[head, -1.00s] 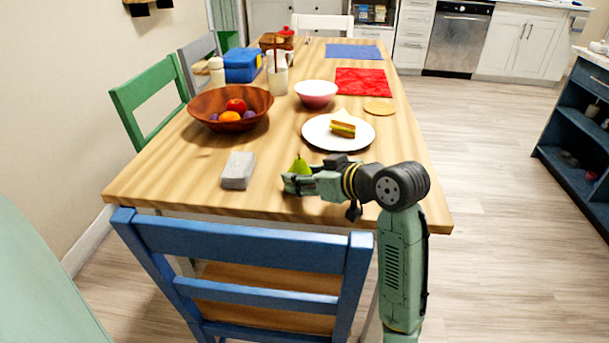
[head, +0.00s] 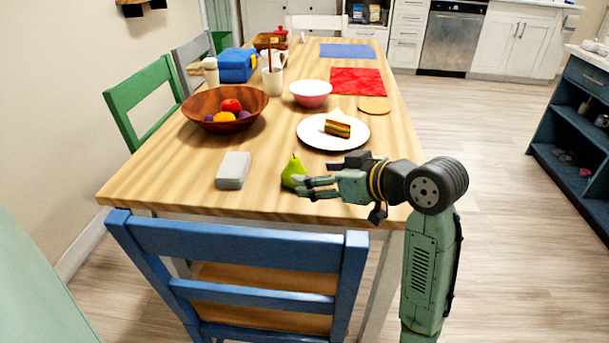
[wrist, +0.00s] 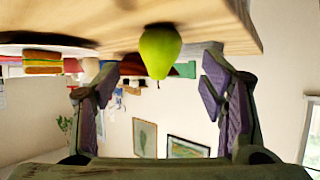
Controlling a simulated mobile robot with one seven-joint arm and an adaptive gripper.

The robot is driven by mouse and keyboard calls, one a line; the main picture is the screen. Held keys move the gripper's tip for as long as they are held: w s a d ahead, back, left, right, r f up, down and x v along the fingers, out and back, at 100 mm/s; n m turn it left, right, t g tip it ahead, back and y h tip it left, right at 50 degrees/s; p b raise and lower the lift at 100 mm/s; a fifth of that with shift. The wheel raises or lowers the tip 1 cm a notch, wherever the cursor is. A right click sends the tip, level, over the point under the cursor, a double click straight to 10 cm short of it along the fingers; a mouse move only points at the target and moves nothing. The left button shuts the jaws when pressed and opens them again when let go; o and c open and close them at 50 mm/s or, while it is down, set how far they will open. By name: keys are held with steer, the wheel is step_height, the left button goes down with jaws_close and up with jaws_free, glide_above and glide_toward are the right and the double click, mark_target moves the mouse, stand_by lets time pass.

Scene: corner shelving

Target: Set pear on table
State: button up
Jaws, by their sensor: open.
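The green pear (head: 293,171) stands upright on the wooden table (head: 150,184) near its front edge. My gripper (head: 308,187) is just to the right of the pear in the head view, low over the tabletop. In the wrist view, which is upside down, the pear (wrist: 160,50) rests against the tabletop (wrist: 110,14) ahead of the two spread fingers (wrist: 158,88). The fingers are open and empty, with a gap between them and the pear.
A grey block (head: 233,170) lies left of the pear. A white plate (head: 312,138) with a cake slice and a wooden fruit bowl (head: 200,103) stand behind. A blue chair (head: 240,248) is at the front edge. The table's front left corner is clear.

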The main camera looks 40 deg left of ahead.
steer(key=v, duration=0.5)
steer(key=shift+d+r, duration=0.1)
steer(key=shift+d, duration=0.2)
steer(key=shift+s, duration=0.1)
